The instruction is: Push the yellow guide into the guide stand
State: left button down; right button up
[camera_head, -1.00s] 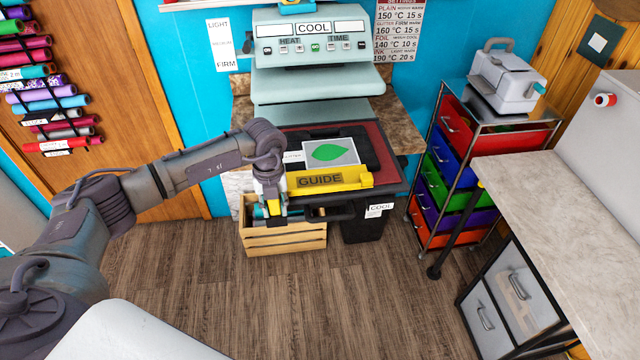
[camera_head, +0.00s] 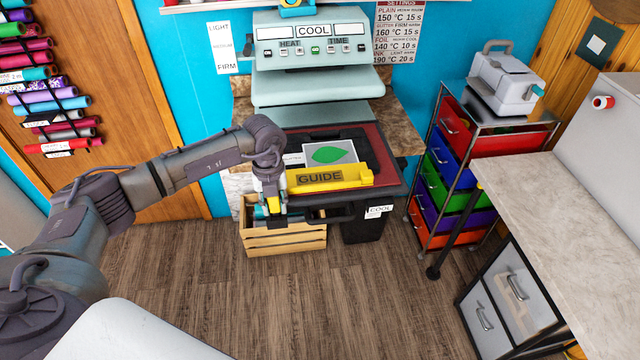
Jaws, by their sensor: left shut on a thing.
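The yellow guide (camera_head: 346,177), a bar marked GUIDE, lies along the front edge of the heat press's lower bed (camera_head: 388,170). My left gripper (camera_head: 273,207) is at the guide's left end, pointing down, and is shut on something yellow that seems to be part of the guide. The fingers partly hide the grasp. A sheet with a green leaf (camera_head: 328,154) lies on the bed just behind the guide. I cannot make out the guide stand for certain. My right gripper is out of view.
A wooden crate (camera_head: 285,241) stands on the floor below my left gripper. A black bin (camera_head: 362,229) is beside it. The press's upper plate (camera_head: 318,85) is raised over the bed. A coloured drawer cart (camera_head: 447,170) and a pale counter (camera_head: 560,205) are at right.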

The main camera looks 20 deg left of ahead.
pick_arm(q)
jog(key=shift+r+p, duration=1.2)
jog(key=shift+r, duration=0.85)
